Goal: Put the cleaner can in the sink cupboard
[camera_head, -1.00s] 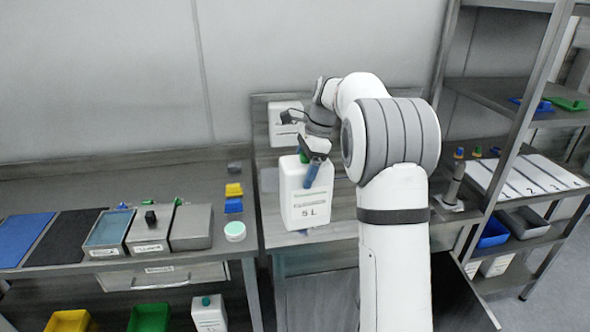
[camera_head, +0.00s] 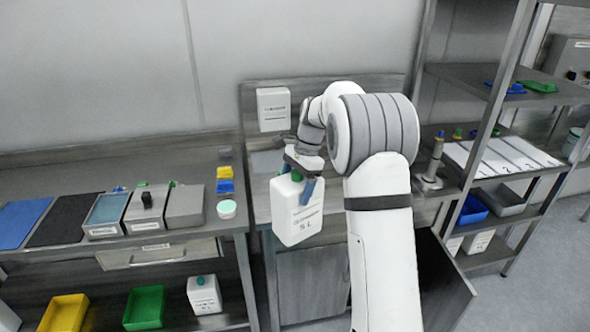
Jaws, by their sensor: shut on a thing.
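The cleaner can (camera_head: 298,212), a white canister marked 5 L with a green cap, hangs slightly tilted from my gripper (camera_head: 302,176). My gripper is shut at the can's top; the fingers are partly hidden. The can is in front of the sink bench, its lower part overlapping the bench's front edge in the picture. The sink cupboard (camera_head: 312,284) is below; its left front panel shows shut. A door (camera_head: 445,282) stands swung open to the right of my arm. My arm hides the opening and inside.
A left bench (camera_head: 130,262) holds trays, mats and small coloured blocks. Its lower shelf holds a yellow bin (camera_head: 64,313), a green bin (camera_head: 145,307) and another white canister (camera_head: 204,294). A metal rack (camera_head: 500,110) stands at right. A white box (camera_head: 273,109) is behind the sink bench.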

